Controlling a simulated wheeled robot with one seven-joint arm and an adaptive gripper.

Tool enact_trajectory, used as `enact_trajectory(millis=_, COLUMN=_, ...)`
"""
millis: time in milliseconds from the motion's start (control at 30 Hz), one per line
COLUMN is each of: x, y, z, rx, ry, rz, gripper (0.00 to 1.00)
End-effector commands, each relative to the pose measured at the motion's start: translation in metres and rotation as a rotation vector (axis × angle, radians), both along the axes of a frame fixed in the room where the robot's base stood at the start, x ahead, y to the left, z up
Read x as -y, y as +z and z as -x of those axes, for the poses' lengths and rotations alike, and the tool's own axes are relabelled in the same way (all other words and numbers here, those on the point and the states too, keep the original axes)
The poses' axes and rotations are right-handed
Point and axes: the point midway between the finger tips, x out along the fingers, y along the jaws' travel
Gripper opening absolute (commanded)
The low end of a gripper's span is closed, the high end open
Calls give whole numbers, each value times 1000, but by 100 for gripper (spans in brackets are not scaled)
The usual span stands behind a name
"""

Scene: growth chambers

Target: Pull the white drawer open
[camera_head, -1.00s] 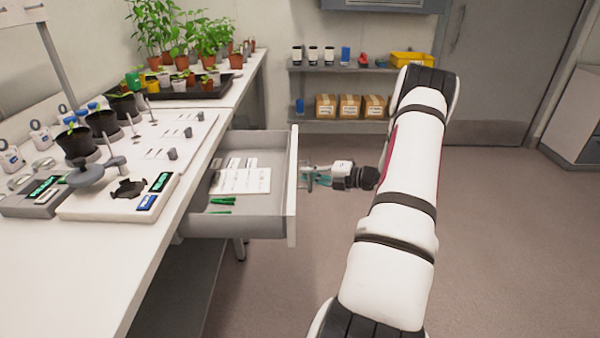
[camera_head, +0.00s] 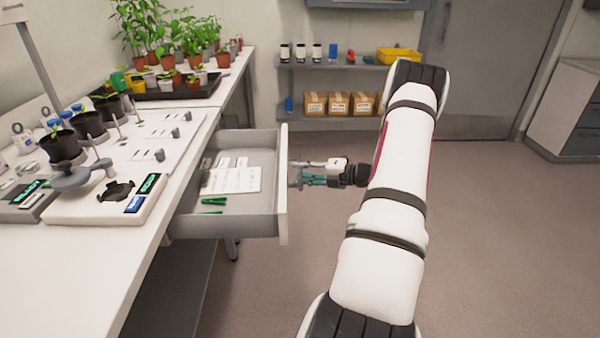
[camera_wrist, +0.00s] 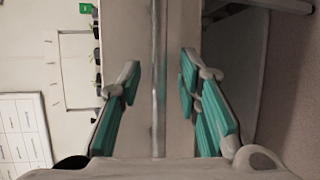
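The white drawer (camera_head: 283,185) stands pulled out from under the bench, its grey inside showing. It holds a white labelled sheet and green clips. My gripper (camera_head: 306,174) is just outside the drawer's front face, to its right. In the wrist view my gripper (camera_wrist: 160,100) has its teal-padded fingers spread apart. A thin grey bar (camera_wrist: 158,60), which looks like the drawer handle, runs between them with gaps on both sides. The fingers do not visibly touch it.
The white bench (camera_head: 75,270) on the left bears a scale, black pots, and several plants in a black tray (camera_head: 170,90). A wall shelf (camera_head: 345,66) with boxes stands at the back. The floor (camera_head: 480,230) right of my arm is clear.

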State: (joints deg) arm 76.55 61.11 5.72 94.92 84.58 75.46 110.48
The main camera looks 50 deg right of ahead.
Motion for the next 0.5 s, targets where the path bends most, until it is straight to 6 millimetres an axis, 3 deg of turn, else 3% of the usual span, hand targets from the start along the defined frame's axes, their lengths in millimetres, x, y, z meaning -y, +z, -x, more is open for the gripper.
enact_trajectory(millis=300, x=17, y=12, z=61, rx=1, ry=-5, rz=1, gripper=31)
enact_trajectory(millis=500, x=25, y=17, z=90, rx=-1, ry=-3, rz=0, gripper=31)
